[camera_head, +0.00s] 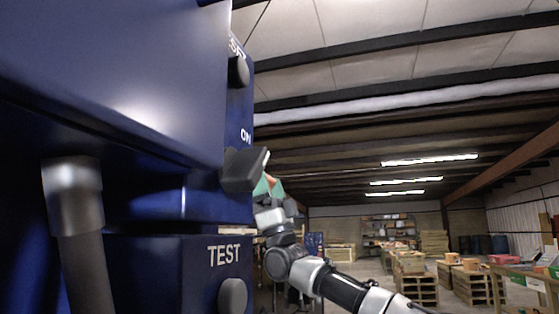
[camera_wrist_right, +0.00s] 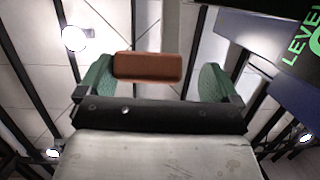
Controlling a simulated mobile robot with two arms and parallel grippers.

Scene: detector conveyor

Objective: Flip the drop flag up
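In the right wrist view an orange-brown bar (camera_wrist_right: 148,67), which may be the drop flag, lies crosswise between the green fingertips of my right gripper (camera_wrist_right: 155,80). The fingers stand apart, with a gap between the bar and the right-hand finger; I cannot tell whether the left-hand one touches it. In the head view my right gripper (camera_head: 268,187) is beside the blue machine (camera_head: 110,60), just right of a dark grey block (camera_head: 244,169) that sticks out from it and partly hides the fingers. The left gripper is not in view.
The machine fills the left of the head view, with a round grey knob (camera_head: 238,71) above and another (camera_head: 232,296) under the word TEST. A panel with green lettering (camera_wrist_right: 303,50) shows in the wrist view. Crates and pallets (camera_head: 415,285) stand far off at right.

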